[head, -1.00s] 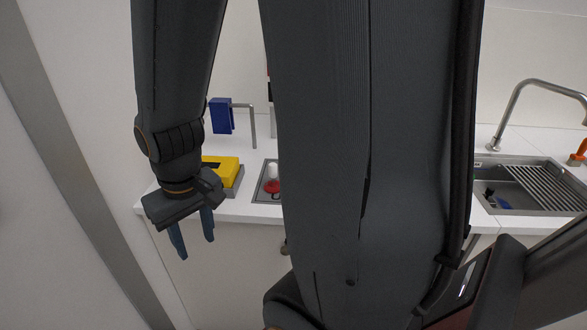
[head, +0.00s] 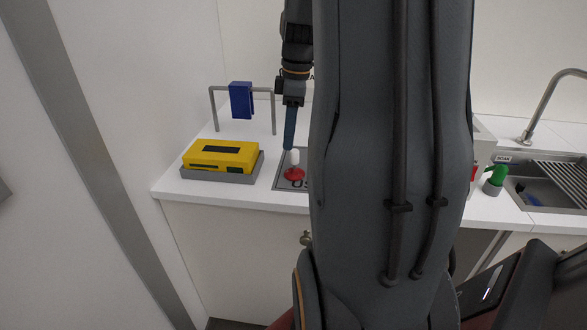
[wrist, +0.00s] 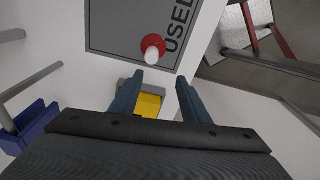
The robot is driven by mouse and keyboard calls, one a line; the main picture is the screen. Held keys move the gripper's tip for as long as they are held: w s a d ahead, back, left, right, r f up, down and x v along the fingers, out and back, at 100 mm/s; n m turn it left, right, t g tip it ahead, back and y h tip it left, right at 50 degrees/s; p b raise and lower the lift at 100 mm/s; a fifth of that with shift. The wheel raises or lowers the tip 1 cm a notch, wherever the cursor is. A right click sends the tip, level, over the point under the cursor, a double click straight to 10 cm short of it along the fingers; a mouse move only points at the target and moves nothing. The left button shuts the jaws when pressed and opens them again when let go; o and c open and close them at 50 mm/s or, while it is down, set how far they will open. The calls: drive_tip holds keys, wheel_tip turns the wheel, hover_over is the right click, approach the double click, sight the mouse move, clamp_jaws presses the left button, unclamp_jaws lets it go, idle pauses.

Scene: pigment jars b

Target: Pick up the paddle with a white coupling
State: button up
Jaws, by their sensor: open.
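The paddle with a white coupling (head: 294,174) has a red, rounded lower part and a white, upright top. It stands on a dark grey mat (head: 281,181) on the counter, partly hidden by my arm in the head view. The wrist view shows the red part and white coupling (wrist: 153,47) on the mat, which is marked "USED" (wrist: 180,25). My gripper (head: 289,146) points down above and close to the paddle. In the wrist view my gripper (wrist: 160,79) has its two fingers apart with nothing held. The paddle lies beyond the fingertips, not between them.
A yellow box (head: 222,155) sits on a grey tray (head: 220,175) left of the mat. A blue block (head: 241,100) hangs on a grey rail (head: 274,112) behind. A green item (head: 497,175) stands by the sink (head: 550,192) at the right. My arm hides the middle counter.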

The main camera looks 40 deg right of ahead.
sight(295, 151)
drive_tip(key=shift+s+d+r+n, duration=0.1)
drive_tip(key=shift+d+r+n, duration=0.05)
drive_tip(key=shift+d, duration=0.35)
drive_tip(key=shift+s+d+r+n, duration=0.1)
drive_tip(key=shift+d+n, duration=0.05)
drive_tip(key=shift+d, duration=0.35)
drive_tip(key=shift+d+f, duration=0.1)
drive_tip(key=shift+f, duration=0.2)
drive_tip(key=shift+w+f+p, duration=0.2)
drive_tip(key=shift+f+p, duration=0.4)
drive_tip(key=shift+f, duration=1.2)
drive_tip(key=shift+w+f+p, duration=0.15)
drive_tip(key=shift+f+p, duration=0.4)
drive_tip(key=shift+f, duration=1.2)
clamp_jaws()
